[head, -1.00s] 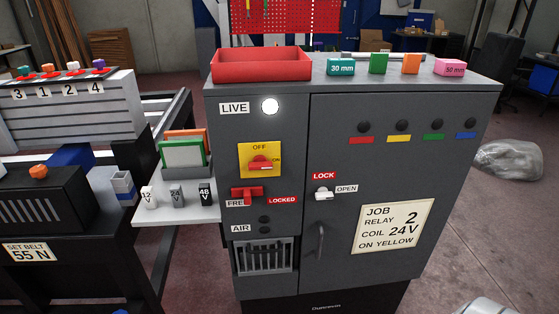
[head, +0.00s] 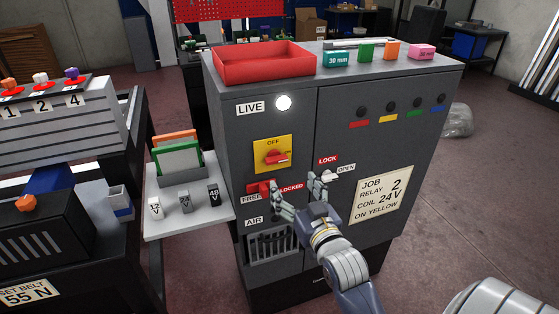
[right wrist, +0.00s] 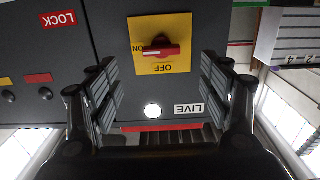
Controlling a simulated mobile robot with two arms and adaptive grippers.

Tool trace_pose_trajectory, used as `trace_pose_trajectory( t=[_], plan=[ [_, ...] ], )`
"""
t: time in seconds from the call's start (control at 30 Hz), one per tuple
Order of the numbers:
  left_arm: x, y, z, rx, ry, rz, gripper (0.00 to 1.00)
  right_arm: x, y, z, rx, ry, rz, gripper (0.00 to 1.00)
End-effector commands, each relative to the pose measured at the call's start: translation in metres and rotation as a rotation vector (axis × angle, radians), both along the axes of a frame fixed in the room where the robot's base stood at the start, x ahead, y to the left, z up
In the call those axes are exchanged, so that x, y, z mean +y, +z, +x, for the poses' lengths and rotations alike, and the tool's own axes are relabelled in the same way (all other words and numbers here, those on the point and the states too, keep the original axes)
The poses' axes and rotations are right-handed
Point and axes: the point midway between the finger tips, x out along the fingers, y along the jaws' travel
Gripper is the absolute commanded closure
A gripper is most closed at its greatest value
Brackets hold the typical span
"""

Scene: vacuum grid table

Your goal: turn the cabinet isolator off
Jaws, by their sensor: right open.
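The isolator on the grey cabinet (head: 228,140) is a red handle (head: 276,158) on a yellow plate (head: 263,143). The handle lies roughly level, toward the ON mark, with OFF printed above. The handle also shows in the right wrist view (right wrist: 160,50), upside down. Above it, the lamp (head: 284,102) beside the LIVE label glows white. A red slider (head: 258,188) below sits by the FREE label, partly hidden by a finger. My right gripper (head: 297,192) is open and empty in front of the cabinet, below the isolator, apart from the handle. My left gripper is out of view.
A white lock knob (head: 329,176) is close to my right finger. A red tray (head: 265,70) and several coloured blocks stand on the cabinet top. A side shelf (head: 190,224) at the left holds cards and small relays.

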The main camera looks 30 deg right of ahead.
Motion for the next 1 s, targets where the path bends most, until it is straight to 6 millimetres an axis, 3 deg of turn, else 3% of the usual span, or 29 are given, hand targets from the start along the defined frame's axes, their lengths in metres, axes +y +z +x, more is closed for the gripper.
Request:
trace_pose_trajectory(
  t=[0.17,0.6,1.0],
  plan=[
    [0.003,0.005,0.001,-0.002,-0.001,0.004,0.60,-0.004,0.006,0.015,-0.008,-0.001,-0.002,0.28],
    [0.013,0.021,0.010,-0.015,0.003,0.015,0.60,-0.021,0.005,0.087,-0.006,-0.001,-0.001,0.28],
    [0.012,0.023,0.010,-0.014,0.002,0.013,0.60,-0.025,0.003,0.103,-0.006,0.000,-0.001,0.28]
  ],
)
